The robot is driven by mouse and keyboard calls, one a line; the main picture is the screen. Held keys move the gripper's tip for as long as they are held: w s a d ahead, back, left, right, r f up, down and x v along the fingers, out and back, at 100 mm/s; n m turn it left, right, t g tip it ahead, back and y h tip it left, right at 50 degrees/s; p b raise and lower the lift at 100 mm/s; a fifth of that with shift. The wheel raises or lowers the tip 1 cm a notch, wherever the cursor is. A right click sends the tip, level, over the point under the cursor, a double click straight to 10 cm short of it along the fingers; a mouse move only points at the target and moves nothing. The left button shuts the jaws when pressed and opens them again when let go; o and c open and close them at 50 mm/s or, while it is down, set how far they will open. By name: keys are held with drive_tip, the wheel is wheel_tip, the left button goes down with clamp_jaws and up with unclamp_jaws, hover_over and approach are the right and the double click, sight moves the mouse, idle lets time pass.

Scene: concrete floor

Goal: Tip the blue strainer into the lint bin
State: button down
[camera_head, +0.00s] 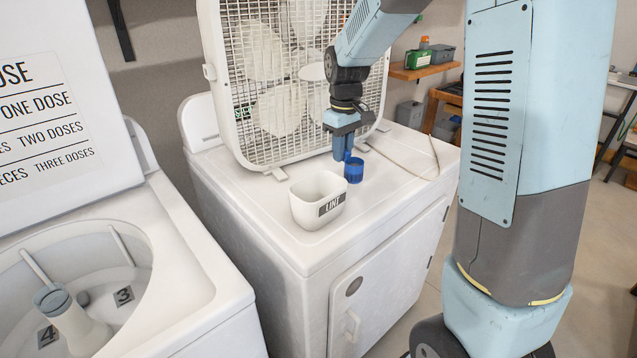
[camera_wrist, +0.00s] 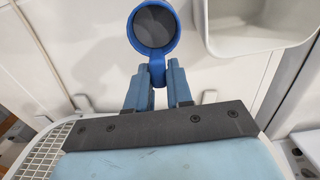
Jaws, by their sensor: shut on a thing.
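The blue strainer (camera_head: 353,171) is a small round cup with a dark inside, just right of the lint bin on top of the white dryer-like machine. In the wrist view the strainer (camera_wrist: 153,28) shows from above, its dark round opening facing the camera. My gripper (camera_head: 346,148) points down and is shut on the strainer's handle; the fingers also show in the wrist view (camera_wrist: 158,84). The lint bin (camera_head: 319,200) is a white open container labelled LINT, upright on the machine. Its rim shows at the upper right of the wrist view (camera_wrist: 258,52). I cannot tell whether the strainer touches the machine top.
A white box fan (camera_head: 268,90) stands on the machine behind the bin, close to my gripper. An open washer (camera_head: 150,235) with numbered marks is at the left. A pale cord (camera_head: 410,174) lies right of the strainer. The machine's front right top is clear.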

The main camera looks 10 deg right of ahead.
drive_tip(key=shift+s+a+r, duration=0.15)
drive_tip(key=shift+a+r, duration=0.05)
drive_tip(key=s+a+r+t+h, duration=0.2)
drive_tip(key=a+r+h, duration=0.1)
drive_tip(key=r, duration=0.2)
drive_tip(key=shift+a+n+h+p, duration=0.25)
drive_tip(key=shift+n+h+p, duration=0.05)
drive_tip(key=shift+p, duration=0.1)
idle(0.4)
drive_tip(key=shift+s+a+r+t+h+p, duration=0.1)
drive_tip(key=shift+s+a+t+h+p, duration=0.25)
drive_tip(key=shift+s+a+t+h, duration=0.25)
drive_tip(key=shift+s+a+t+h+p, duration=0.4)
drive_tip(key=shift+a+h, duration=0.3)
drive_tip(key=shift+a, duration=0.15)
idle(0.6)
drive_tip(key=shift+s+a+f+t+h, duration=0.25)
drive_tip(key=shift+a+f+t+h, duration=0.15)
drive_tip(key=shift+f+h, duration=0.35)
idle(0.5)
drive_tip(key=shift+s+a+t+h+p, duration=0.1)
drive_tip(key=shift+a+t+h+p, duration=0.15)
drive_tip(key=shift+t+h, duration=0.35)
drive_tip(key=shift+s+a+t+h+p, duration=0.15)
drive_tip(key=shift+t+h+p, duration=0.15)
drive_tip(key=shift+h, duration=0.55)
idle(1.0)
drive_tip(key=shift+f+t+h, duration=0.3)
drive_tip(key=shift+f+h, duration=0.05)
drive_tip(key=shift+h, duration=0.15)
